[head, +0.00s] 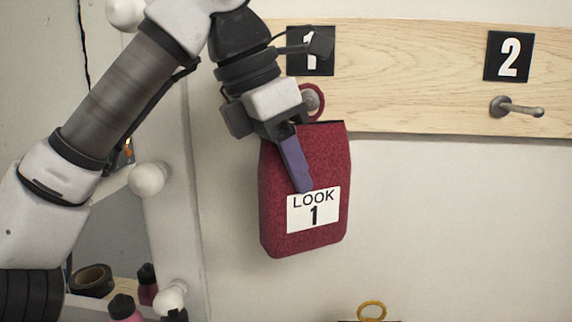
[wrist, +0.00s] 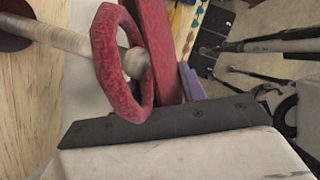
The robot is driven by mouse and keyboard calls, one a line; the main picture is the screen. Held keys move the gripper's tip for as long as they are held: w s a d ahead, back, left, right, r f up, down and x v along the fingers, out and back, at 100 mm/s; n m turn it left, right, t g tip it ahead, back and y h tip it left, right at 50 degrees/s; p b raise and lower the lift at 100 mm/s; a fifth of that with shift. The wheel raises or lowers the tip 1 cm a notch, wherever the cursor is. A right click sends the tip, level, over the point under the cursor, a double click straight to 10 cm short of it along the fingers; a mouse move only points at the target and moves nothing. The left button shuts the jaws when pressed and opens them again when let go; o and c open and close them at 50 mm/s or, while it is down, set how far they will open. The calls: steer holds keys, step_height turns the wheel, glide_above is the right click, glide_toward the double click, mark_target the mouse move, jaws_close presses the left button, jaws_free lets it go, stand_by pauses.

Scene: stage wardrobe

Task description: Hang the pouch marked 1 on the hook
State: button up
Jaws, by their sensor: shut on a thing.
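The dark red pouch (head: 320,165), labelled "LOOK 1", hangs upright against the wall below the board's number 1 plate (head: 296,63). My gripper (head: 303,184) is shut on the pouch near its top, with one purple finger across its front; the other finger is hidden. In the wrist view, the pouch's red loop (wrist: 103,50) is around the metal hook (wrist: 65,38), near its knobbed tip. The pouch body (wrist: 156,50) and a purple finger (wrist: 192,84) show behind. In the head view, the loop (head: 320,99) is partly covered by my gripper.
A second hook (head: 520,108) under the number 2 plate (head: 508,57) is bare on the wooden board (head: 425,75). A gold ring (head: 372,307) shows at the bottom edge. A mirror frame with bulbs (head: 147,179) and bottles (head: 124,308) stand at left. The wall right of the pouch is clear.

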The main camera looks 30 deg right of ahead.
steer(key=shift+w+d, duration=0.5)
steer(key=shift+w, duration=0.15)
steer(key=shift+w+d+f, duration=0.4)
steer(key=shift+w+f, duration=0.1)
steer(key=shift+w, duration=0.05)
